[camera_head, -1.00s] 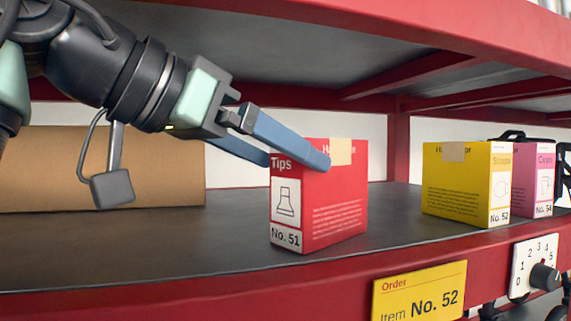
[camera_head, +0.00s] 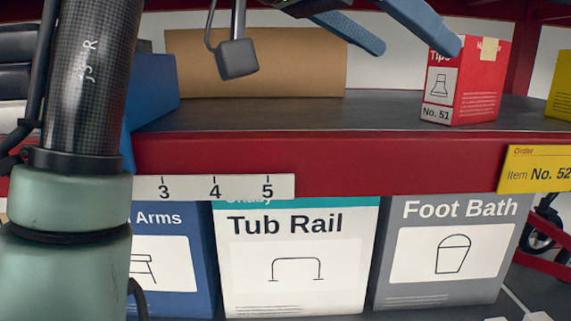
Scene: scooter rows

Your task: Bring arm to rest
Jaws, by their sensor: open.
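My gripper (camera_head: 415,46) is at the top of the picture with its two blue fingers spread and nothing between them. The tip of its right finger overlaps the upper left edge of the red box No. 51 (camera_head: 478,85) in the picture; I cannot tell whether it touches. The box stands upright on the dark shelf (camera_head: 320,112). The gripper's body is mostly cut off by the top edge. Part of my arm (camera_head: 85,85) fills the left side.
A brown carton (camera_head: 255,70) stands behind on the shelf, with a blue box (camera_head: 153,90) left of it. A yellow box (camera_head: 562,85) is at the right edge. Below the red shelf edge (camera_head: 310,160) are a Tub Rail box (camera_head: 295,290) and a Foot Bath box (camera_head: 448,285).

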